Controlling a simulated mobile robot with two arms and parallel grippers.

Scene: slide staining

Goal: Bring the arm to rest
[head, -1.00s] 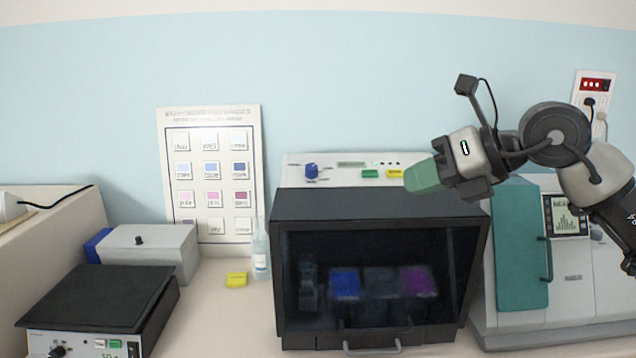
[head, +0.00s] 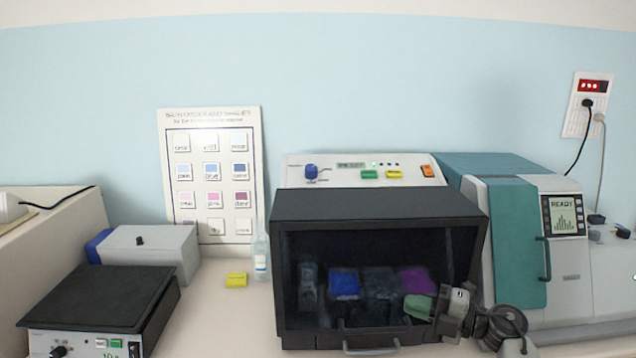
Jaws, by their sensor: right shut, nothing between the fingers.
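My right gripper (head: 420,306) is low at the right front of the dark staining cabinet (head: 378,203), in front of its window. Its green fingers are shut with nothing between them and point left. My left gripper is not in view.
The cabinet holds blue and purple baths behind its window, with a handle (head: 371,348) below. A teal and white machine (head: 518,240) stands to the right. A grey box (head: 150,250), a black-topped device (head: 98,296), a bottle (head: 261,258) and a yellow block (head: 236,280) are left.

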